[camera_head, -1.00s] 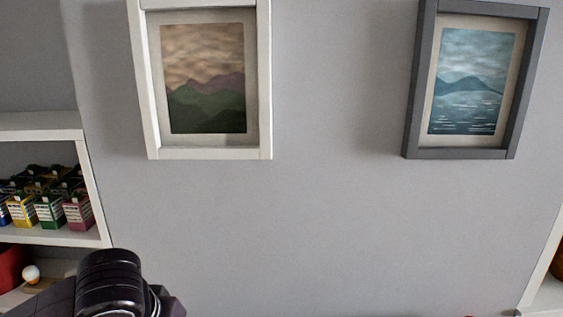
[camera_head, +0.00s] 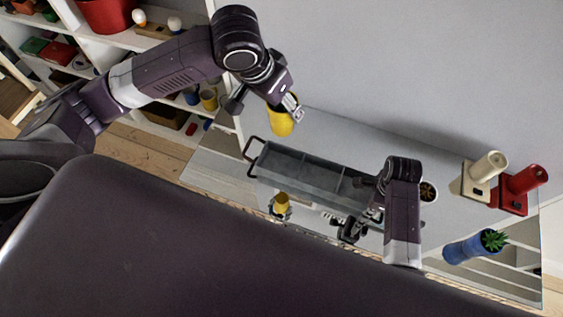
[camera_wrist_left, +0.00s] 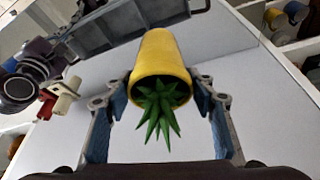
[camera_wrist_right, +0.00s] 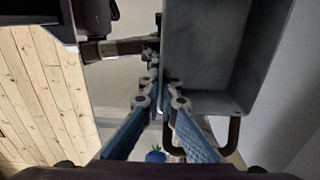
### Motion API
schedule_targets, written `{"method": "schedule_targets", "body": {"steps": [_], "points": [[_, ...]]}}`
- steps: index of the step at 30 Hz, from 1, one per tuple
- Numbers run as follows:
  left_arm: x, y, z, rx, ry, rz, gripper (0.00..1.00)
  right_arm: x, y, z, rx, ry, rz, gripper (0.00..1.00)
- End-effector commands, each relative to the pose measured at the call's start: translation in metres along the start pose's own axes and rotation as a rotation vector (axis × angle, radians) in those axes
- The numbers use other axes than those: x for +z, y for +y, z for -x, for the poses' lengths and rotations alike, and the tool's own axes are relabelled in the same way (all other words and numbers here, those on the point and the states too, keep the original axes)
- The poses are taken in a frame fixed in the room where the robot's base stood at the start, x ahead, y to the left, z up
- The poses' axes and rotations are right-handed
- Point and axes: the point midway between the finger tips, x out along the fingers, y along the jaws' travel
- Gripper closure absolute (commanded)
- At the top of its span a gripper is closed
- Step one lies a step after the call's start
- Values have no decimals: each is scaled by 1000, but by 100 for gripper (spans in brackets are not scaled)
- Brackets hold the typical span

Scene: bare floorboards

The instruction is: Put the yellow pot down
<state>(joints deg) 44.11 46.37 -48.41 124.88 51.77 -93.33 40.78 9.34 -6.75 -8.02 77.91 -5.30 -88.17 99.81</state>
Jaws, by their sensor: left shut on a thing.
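The yellow pot (camera_head: 280,122) is at the upper middle of the head view, held in my left gripper (camera_head: 290,104). In the left wrist view the pot (camera_wrist_left: 163,52) sits between the two blue finger pads, its dark opening and spiky green plant (camera_wrist_left: 160,106) facing the camera. White tabletop (camera_wrist_left: 210,28) shows behind it; I cannot tell whether its base touches the table. My right gripper (camera_head: 352,228) is at the near side of the grey tray. In the right wrist view its fingers (camera_wrist_right: 161,98) are close together beside the tray wall; whether they grip it is unclear.
The long grey divided tray (camera_head: 297,170) lies mid-table. Another small yellow item (camera_head: 281,202) is in front of it. At right are a blue pot with a plant (camera_head: 467,248), a cream item (camera_head: 477,180) and a red one (camera_head: 520,187). Shelves stand at left.

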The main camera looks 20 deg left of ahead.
Motion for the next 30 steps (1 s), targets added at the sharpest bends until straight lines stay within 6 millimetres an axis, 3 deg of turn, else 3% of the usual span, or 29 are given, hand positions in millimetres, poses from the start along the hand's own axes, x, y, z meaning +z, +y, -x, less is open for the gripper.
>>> {"method": "schedule_targets", "body": {"steps": [6,12,20,30], "points": [[16,-3,-69,88,-5,-201,88,0,0,0,-1,1,0,100],[34,-10,-115,145,-1,-344,88,0,0,0,-1,1,0,100],[48,-14,-142,176,3,-424,88,0,0,0,-1,0,0,100],[69,-14,-193,178,2,-428,88,0,0,0,-1,0,0,100]]}}
